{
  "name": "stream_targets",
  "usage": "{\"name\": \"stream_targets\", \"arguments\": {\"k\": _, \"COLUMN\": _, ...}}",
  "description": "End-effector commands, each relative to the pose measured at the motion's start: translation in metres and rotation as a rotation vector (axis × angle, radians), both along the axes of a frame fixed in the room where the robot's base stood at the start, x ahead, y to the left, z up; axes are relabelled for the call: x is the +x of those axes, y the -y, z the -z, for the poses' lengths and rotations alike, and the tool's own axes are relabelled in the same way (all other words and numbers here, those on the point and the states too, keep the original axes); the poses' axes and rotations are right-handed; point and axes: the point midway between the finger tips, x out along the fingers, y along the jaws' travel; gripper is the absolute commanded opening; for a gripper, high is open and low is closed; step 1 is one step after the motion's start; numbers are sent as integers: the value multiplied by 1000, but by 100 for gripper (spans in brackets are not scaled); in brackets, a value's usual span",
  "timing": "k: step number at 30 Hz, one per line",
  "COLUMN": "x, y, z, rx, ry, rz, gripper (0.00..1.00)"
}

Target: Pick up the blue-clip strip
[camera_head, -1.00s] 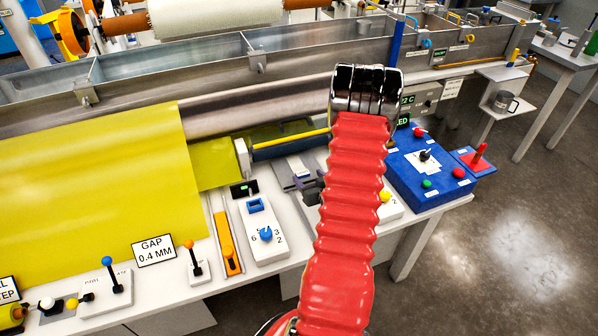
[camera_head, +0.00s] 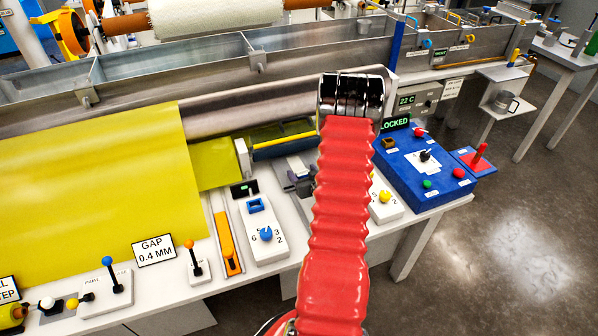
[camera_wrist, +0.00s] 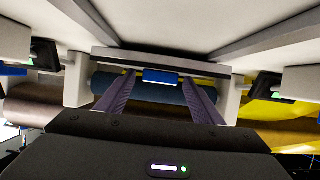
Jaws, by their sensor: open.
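My gripper (camera_wrist: 160,80) is open in the wrist view, with its two purple-grey fingers apart and nothing held. A small bright blue block (camera_wrist: 161,75) on a grey bar (camera_wrist: 105,55) shows between the fingertips. I cannot tell whether this block is the clip of the blue-clip strip. In the head view, a small blue loop (camera_head: 426,43) sits at the far trough's rim, well beyond my arm, with yellow ones nearby; what hangs below it cannot be made out. My red-sleeved arm mostly hides the gripper in the head view.
A dark blue roller (camera_wrist: 130,88) lies behind the bar. A blue control box (camera_head: 425,165) and a yellow-knob panel (camera_head: 386,208) stand right of my arm. A blue-knob panel (camera_head: 266,240) and an orange slider (camera_head: 227,243) stand left. Yellow film (camera_head: 90,190) covers the left.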

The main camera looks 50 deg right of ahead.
Motion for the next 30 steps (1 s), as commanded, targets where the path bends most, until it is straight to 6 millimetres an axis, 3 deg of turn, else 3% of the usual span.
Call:
{"name": "stream_targets", "arguments": {"k": 7, "x": 0, "y": 0, "z": 0, "rx": 0, "ry": 0, "rz": 0, "gripper": 61}}
{"name": "stream_targets", "arguments": {"k": 25, "x": 0, "y": 0, "z": 0, "rx": 0, "ry": 0, "rz": 0, "gripper": 19}}
{"name": "stream_targets", "arguments": {"k": 30, "x": 0, "y": 0, "z": 0, "rx": 0, "ry": 0, "rz": 0, "gripper": 17}}
